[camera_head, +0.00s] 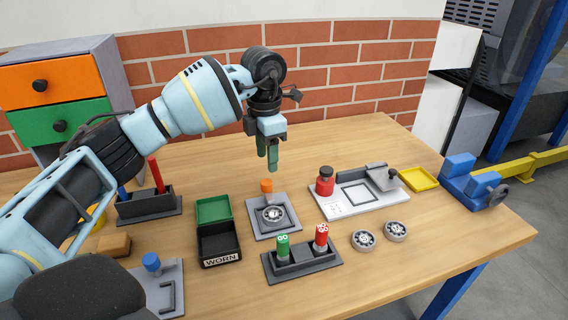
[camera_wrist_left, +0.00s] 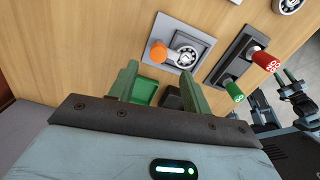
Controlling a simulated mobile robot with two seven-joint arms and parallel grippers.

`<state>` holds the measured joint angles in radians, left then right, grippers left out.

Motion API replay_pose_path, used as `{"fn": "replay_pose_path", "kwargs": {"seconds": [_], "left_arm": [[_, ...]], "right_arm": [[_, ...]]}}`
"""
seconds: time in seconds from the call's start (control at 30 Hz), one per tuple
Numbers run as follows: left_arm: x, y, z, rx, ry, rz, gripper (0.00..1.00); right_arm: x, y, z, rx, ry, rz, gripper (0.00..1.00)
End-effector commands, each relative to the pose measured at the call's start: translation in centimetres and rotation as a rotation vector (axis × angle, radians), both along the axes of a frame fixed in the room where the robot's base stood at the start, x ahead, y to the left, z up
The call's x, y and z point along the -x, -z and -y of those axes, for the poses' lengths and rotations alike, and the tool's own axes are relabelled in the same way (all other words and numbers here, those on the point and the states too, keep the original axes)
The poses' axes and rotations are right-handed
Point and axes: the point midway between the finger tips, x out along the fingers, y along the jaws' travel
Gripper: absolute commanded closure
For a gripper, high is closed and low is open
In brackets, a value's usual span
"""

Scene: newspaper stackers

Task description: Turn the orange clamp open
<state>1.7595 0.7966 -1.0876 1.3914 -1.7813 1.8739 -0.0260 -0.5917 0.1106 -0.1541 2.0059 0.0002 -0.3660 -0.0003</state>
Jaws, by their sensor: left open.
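The orange clamp (camera_head: 267,186) stands at the back of a small grey plate (camera_head: 257,223) on the table. A round metal bearing (camera_head: 273,214) sits on the plate just in front of it. In the left wrist view the orange clamp (camera_wrist_left: 158,52) shows beside the bearing (camera_wrist_left: 187,55). My left gripper (camera_head: 267,160) hangs with its green fingers pointing down, above and a little behind the clamp, not touching it. In the left wrist view its fingers (camera_wrist_left: 159,74) are apart with nothing between them.
A green-lidded WORN box (camera_head: 219,242) stands left of the plate. A holder with a green GO stamp (camera_head: 283,247) and a red stamp (camera_head: 321,238) is in front. A white fixture (camera_head: 345,209) stands to the right, with two loose bearings (camera_head: 364,240) near it. The table's front right is clear.

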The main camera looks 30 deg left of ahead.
Motion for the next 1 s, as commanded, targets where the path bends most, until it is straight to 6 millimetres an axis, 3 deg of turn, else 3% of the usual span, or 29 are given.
{"fn": "replay_pose_path", "kwargs": {"seconds": [0.33,0.8,1.0], "left_arm": [[0.0,0.3,-0.3,-0.010,-0.005,0.000,0.51],[0.0,6.5,-0.4,-0.009,-0.004,0.001,0.51],[0.0,7.5,-0.4,-0.007,-0.004,0.003,0.51]], "right_arm": [[0.6,0.2,-0.1,-0.001,0.002,-0.014,0.62],[0.7,0.2,-0.1,-0.001,0.002,-0.015,0.62],[0.2,0.1,-0.1,-0.002,0.002,-0.006,0.62]]}}
